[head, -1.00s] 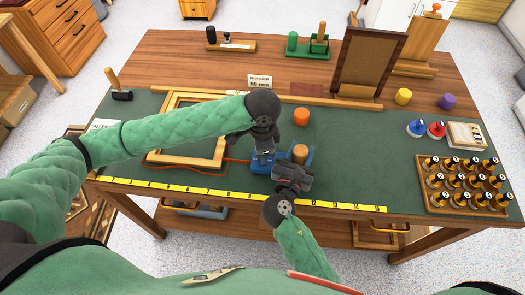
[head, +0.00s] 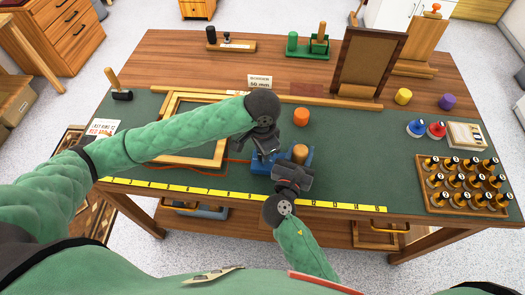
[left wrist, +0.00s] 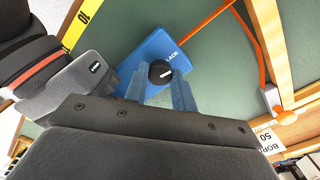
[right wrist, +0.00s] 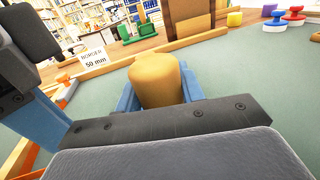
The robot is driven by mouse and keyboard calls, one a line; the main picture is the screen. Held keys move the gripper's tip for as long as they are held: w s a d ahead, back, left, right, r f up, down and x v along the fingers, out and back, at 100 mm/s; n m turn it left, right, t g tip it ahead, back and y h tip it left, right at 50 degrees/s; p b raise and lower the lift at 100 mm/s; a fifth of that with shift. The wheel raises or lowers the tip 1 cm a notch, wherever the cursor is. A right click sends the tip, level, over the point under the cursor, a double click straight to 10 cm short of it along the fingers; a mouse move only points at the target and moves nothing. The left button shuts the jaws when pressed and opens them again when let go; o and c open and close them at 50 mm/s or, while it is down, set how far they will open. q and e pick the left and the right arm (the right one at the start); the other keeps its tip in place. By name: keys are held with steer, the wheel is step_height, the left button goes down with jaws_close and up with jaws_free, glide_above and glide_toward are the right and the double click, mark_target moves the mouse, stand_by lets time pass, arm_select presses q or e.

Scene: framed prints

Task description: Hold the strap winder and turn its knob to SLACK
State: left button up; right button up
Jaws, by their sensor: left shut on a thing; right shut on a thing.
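The blue strap winder (head: 259,168) sits on the green bench mat with an orange strap running left from it. Its black knob (left wrist: 160,72) carries a white mark, and partly covered lettering ending "LACK" is beside it on the blue body (left wrist: 150,52). My left gripper (left wrist: 157,88) is shut on the knob, with a blue finger on either side. The white mark points right, roughly beside the lettering; I cannot tell its exact setting. My right gripper (right wrist: 160,92) is shut on the winder's upright wooden handle (right wrist: 158,78), which also shows in the head view (head: 300,152).
A wooden frame (head: 222,150) lies left of the winder, with a yellow ruler strip (head: 150,186) along the front. An orange cylinder (head: 301,117) stands close behind. A tray of several stamps (head: 430,205) is at right; the mat between is clear.

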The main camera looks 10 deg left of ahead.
arm_select(q)
steer(key=o, duration=1)
steer(key=shift+r, duration=0.15)
step_height(320, 180, up, 12)
arm_select(e)
steer(key=o, duration=1.4)
